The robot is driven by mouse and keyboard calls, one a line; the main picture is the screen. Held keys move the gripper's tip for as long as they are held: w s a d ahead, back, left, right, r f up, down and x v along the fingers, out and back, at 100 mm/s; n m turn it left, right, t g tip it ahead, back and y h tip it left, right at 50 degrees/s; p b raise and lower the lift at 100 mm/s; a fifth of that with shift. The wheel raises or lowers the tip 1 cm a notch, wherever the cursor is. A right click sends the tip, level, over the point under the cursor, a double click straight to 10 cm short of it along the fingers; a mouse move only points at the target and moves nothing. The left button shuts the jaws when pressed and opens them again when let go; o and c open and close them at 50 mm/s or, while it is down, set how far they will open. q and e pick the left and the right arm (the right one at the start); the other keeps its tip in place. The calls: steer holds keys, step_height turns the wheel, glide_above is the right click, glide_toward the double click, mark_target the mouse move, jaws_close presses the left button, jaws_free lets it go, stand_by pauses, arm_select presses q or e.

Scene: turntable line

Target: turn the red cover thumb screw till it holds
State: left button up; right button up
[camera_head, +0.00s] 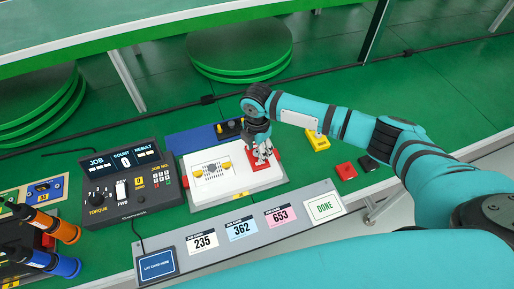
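The red thumb screw cannot be made out under the fingers. The gap between the fingers is too small to judge. My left gripper is out of view.
A control box (130,185) with dials and displays stands left of the plate. Two drivers, orange (62,230) and blue (66,266), are at far left. A card strip with DONE pad (323,207) runs in front. Yellow (318,141), red (346,171) and black (369,163) blocks lie right.

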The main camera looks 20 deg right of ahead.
jaws_close()
steer(key=m+p, duration=0.2)
steer(key=p, duration=0.1)
steer(key=shift+r+m, duration=0.25)
steer(key=shift+m, duration=0.05)
steer(key=m+p, duration=0.2)
steer(key=shift+m, duration=0.3)
steer(key=m+p, duration=0.3)
steer(key=m, duration=0.1)
steer(key=shift+f, duration=0.1)
steer(key=shift+f+m+p, duration=0.1)
steer(key=shift+m+p, duration=0.8)
steer(key=shift+m, duration=0.5)
